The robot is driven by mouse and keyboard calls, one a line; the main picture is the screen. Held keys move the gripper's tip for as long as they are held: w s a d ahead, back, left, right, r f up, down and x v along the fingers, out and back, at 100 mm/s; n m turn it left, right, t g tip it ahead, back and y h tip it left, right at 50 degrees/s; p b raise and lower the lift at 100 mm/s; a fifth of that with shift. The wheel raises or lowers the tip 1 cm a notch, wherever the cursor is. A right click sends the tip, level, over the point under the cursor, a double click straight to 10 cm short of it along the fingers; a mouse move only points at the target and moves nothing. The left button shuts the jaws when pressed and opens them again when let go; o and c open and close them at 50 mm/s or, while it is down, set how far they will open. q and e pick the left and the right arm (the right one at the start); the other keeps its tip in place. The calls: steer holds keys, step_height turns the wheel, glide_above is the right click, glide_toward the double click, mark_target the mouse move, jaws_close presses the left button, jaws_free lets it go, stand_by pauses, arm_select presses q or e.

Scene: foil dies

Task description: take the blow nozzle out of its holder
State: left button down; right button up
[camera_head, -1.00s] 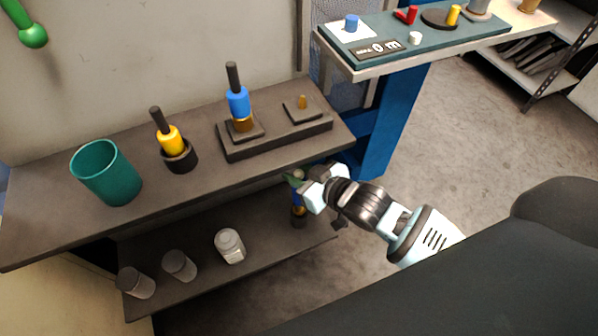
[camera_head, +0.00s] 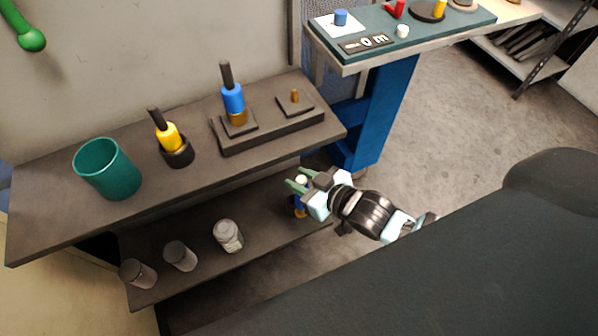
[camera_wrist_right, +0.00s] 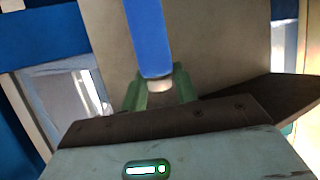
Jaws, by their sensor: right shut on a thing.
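My right gripper (camera_head: 299,181) is at the right end of the lower shelf, below the upper shelf's front edge. Its green fingers are shut on a slim blue piece with a pale end, which I take for the blow nozzle (camera_head: 299,201). In the right wrist view the blue body of the nozzle (camera_wrist_right: 149,38) runs up from between the fingertips (camera_wrist_right: 160,86). In the head view an orange-yellow bit shows low on it. The gripper partly hides it, and I cannot tell whether it still sits in its holder. My left gripper is not in view.
The upper shelf (camera_head: 60,215) carries a teal cup (camera_head: 108,170), a yellow-handled tool (camera_head: 168,136) in a dark cup and a blue-handled tool (camera_head: 232,100) on a dark block. Several jars, one of them pale (camera_head: 228,236), stand left on the lower shelf. A blue post (camera_head: 385,110) stands behind.

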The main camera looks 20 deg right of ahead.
steer(key=s+p, duration=0.4)
steer(key=s, duration=0.9)
steer(key=shift+s+d, duration=0.15)
steer(key=shift+d, duration=0.05)
stand_by(1.2)
stand_by(0.5)
steer(key=shift+s, duration=0.1)
